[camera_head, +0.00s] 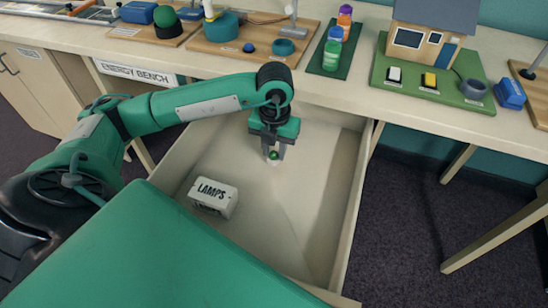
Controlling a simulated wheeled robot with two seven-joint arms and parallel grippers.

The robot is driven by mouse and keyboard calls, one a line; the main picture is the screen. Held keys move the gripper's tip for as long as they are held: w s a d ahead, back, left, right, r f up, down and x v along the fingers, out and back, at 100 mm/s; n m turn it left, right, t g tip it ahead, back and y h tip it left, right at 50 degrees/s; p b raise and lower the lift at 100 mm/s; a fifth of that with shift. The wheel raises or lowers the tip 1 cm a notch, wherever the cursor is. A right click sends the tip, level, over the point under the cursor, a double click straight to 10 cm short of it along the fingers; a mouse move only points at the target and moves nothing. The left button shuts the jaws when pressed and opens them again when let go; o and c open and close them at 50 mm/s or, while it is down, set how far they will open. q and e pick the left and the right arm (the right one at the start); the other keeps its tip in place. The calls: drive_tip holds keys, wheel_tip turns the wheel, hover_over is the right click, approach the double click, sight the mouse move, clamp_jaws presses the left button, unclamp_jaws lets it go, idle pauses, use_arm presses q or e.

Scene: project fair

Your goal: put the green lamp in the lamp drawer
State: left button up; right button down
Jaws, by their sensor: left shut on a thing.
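The green lamp (273,155) is a tiny green bulb with a pale lower part. My left gripper (273,152) points down and is shut on it, inside the outline of the open drawer (300,195). I cannot tell whether the lamp touches the drawer floor. The drawer is pale, wide and pulled out from under the bench. A small white box marked LAMPS (213,197) sits in its left part, to the left of and nearer than the gripper. My right gripper is not in view.
The bench top (330,97) runs across behind the drawer. It bears a model house (428,42) on a green board, several coloured bottles (338,40) and wooden boards with parts. The drawer's right side is clear. A table leg (500,228) stands at right.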

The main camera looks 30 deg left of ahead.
sight(274, 152)
use_arm(q)
wheel_tip(274, 152, down, 4)
drive_tip(key=shift+r, duration=0.15)
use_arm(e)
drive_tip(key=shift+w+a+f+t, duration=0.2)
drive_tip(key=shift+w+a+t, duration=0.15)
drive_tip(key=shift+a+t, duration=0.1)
use_arm(q)
drive_tip(key=o, duration=0.9)
drive_tip(key=shift+o, duration=0.2)
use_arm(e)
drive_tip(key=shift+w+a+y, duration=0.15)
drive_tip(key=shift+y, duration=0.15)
use_arm(q)
wheel_tip(274, 152, up, 11)
drive_tip(key=shift+w+p, duration=0.15)
drive_tip(key=shift+p, duration=0.35)
drive_tip(key=shift+r, duration=0.55)
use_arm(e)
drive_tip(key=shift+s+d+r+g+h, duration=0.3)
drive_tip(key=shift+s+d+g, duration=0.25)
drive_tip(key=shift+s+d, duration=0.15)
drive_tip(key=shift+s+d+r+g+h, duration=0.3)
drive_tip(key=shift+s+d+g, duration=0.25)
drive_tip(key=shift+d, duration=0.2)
